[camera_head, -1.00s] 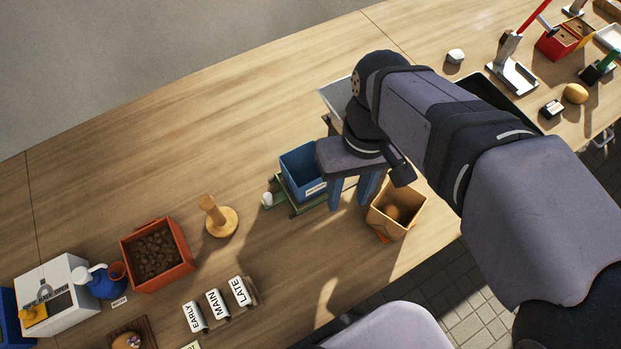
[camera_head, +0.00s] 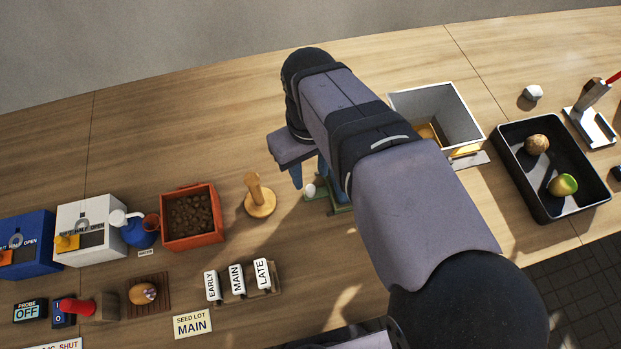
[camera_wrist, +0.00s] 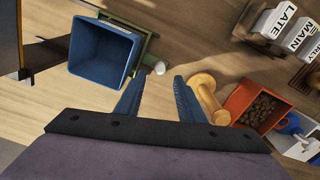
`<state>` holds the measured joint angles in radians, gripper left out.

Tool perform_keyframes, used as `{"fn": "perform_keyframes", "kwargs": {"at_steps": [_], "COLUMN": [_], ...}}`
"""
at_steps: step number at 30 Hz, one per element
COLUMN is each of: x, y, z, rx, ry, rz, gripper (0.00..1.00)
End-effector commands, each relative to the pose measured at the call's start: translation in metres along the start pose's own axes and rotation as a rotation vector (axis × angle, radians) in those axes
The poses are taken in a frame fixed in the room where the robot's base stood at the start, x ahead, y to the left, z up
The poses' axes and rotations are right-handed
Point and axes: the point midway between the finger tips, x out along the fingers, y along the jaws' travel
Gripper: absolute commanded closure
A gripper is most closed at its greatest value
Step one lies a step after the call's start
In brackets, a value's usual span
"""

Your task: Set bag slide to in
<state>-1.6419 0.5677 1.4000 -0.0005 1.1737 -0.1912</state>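The bag slide appears to be the green rail assembly (camera_head: 341,208) with a white knob (camera_head: 310,191) at its left end. In the wrist view the green rails (camera_wrist: 117,20) run beside a blue open bin (camera_wrist: 100,52), and the knob (camera_wrist: 160,68) sticks out from the bin's side. My gripper (camera_wrist: 159,84) is open and empty, with blue fingers apart. The knob shows just beyond and between the fingertips, with no clear contact. In the head view my gripper (camera_head: 309,176) is above the knob; my arm hides the blue bin.
A wooden peg stand (camera_head: 259,196) is left of the knob, close to one finger in the wrist view. An orange-red bin of soil-like lumps (camera_head: 190,216) lies further left. EARLY, MAIN and LATE blocks (camera_head: 237,279) stand nearer the front. A grey box (camera_head: 440,112) is to the right.

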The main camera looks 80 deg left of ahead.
Motion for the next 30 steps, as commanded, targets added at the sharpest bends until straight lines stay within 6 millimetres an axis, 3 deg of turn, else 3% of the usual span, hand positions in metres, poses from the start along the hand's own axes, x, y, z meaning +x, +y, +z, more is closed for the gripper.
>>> {"fn": "perform_keyframes", "kwargs": {"at_steps": [12, 24, 25, 29, 30], "x": [0.049, 0.057, 0.057, 0.057, 0.057], "y": [0.000, 0.000, 0.000, 0.000, 0.000], "z": [0.001, 0.001, 0.001, 0.001, 0.001], "rx": [0.002, 0.002, 0.002, 0.002, 0.002], "ry": [-0.002, 0.000, 0.000, 0.000, 0.000], "rz": [-0.001, -0.001, -0.001, 0.000, 0.000], "gripper": [0.65, 0.65, 0.67, 0.98, 1.00]}}
